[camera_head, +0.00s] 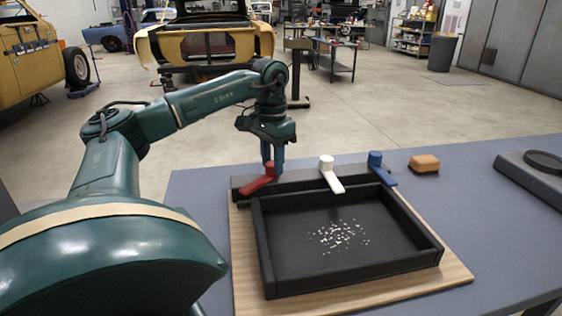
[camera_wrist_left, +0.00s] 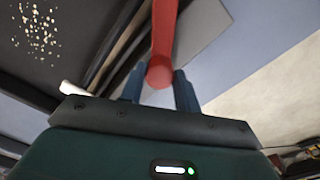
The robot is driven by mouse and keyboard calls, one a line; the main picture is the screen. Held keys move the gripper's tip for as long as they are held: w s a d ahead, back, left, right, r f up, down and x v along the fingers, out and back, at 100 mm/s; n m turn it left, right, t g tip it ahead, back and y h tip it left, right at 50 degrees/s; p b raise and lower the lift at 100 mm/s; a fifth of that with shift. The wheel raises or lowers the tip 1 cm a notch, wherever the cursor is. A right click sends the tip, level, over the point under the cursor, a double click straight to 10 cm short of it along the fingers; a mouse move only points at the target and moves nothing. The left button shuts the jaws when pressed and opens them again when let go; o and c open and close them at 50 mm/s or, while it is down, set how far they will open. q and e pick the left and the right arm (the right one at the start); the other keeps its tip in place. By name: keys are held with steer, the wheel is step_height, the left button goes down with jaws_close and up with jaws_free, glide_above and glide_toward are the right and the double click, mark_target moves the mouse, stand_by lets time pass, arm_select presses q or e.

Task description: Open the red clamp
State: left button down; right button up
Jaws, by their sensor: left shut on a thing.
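The red clamp (camera_head: 257,184) sits at the left end of the dark bar along the back of the black tray (camera_head: 262,255). Its lever points toward the front left in the head view. My left gripper (camera_head: 272,160) reaches down from above and is shut on the red clamp at its knob. In the left wrist view the red clamp (camera_wrist_left: 164,35) runs up from between the blue fingers (camera_wrist_left: 160,84), one on each side of its round end. The fingers hide part of the knob in the head view. My right gripper is not in view.
A white clamp (camera_head: 332,179) and a blue clamp (camera_head: 381,170) stand to the right on the same bar. Pale bits (camera_head: 340,237) lie in the tray, which rests on a wooden board (camera_head: 452,276). An orange-brown block (camera_head: 424,164) and a grey slab (camera_head: 527,181) are farther right.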

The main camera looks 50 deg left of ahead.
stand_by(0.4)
arm_select(q)
steer(key=c, duration=1)
jaws_free()
steer(key=shift+r, duration=0.15)
